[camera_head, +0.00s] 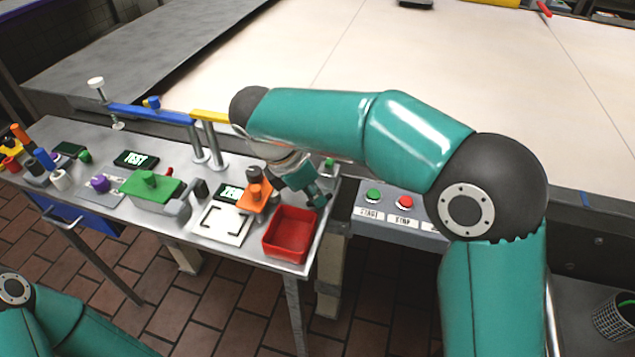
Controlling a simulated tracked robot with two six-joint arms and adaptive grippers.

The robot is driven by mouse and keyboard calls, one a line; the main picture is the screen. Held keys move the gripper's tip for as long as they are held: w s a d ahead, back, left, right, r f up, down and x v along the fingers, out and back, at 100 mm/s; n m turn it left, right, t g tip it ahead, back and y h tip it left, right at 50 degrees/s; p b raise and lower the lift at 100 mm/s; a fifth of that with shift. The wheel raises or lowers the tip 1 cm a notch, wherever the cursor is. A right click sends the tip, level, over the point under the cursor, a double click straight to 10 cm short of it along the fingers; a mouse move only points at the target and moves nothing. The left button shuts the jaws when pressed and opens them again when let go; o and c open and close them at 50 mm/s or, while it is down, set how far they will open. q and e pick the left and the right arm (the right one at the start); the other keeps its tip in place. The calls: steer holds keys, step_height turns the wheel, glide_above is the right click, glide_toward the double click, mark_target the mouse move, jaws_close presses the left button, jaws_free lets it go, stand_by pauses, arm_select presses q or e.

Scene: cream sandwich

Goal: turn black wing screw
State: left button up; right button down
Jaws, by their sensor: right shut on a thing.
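My right gripper (318,199) reaches down to the right end of the metal table, just behind the red bin's right corner. It is shut on a small dark thing, most likely the black wing screw, which its own fingers mostly hide. I cannot make out the screw's wings or their angle. My left arm shows only at the bottom left corner, and its gripper is out of the picture.
The red bin (272,247) stands at the table's front right. An orange block (252,202), a white plate (211,228) and a green clamp (138,188) are to its left. Blue (135,113) and yellow (207,115) bars stand behind. A start/stop panel (389,226) is at right.

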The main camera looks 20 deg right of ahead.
steer(key=shift+m, duration=0.3)
steer(key=c, duration=1.3)
jaws_free()
steer(key=shift+s+d, duration=0.1)
steer(key=v, duration=1.2)
steer(key=shift+w, duration=0.25)
